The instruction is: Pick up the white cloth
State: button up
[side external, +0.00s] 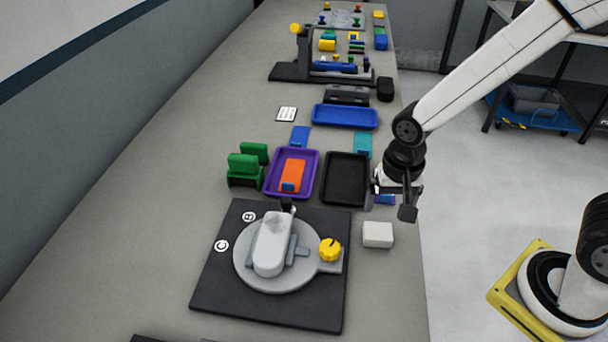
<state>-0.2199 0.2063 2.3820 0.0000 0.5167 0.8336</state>
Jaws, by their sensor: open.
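The white cloth (378,235) looks like a small, thick white block. It lies on the grey table near its right edge, to the right of the black square board. My gripper (397,205) is above the table's right edge, higher up in the picture than the cloth and apart from it. The gripper is open and points down, with nothing seen between its fingers. A small blue and purple item (385,199) shows just behind the fingers, partly hidden by them.
The black board (215,275) carries a round grey fixture with a yellow knob (330,249). A purple tray (270,185) holds an orange piece. An empty black tray (345,178) is left of my gripper. Green holders (245,167) stand farther left.

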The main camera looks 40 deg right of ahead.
aim_at(379, 231)
jog(key=shift+a+f+m, duration=0.25)
jog(key=shift+a+m, duration=0.45)
jog(key=shift+f, duration=0.1)
jog(key=shift+f, duration=1.2)
jog(key=shift+f, duration=0.15)
jog(key=shift+w+d+f, duration=0.15)
jog(key=shift+f, duration=2.3)
jog(key=c, duration=0.9)
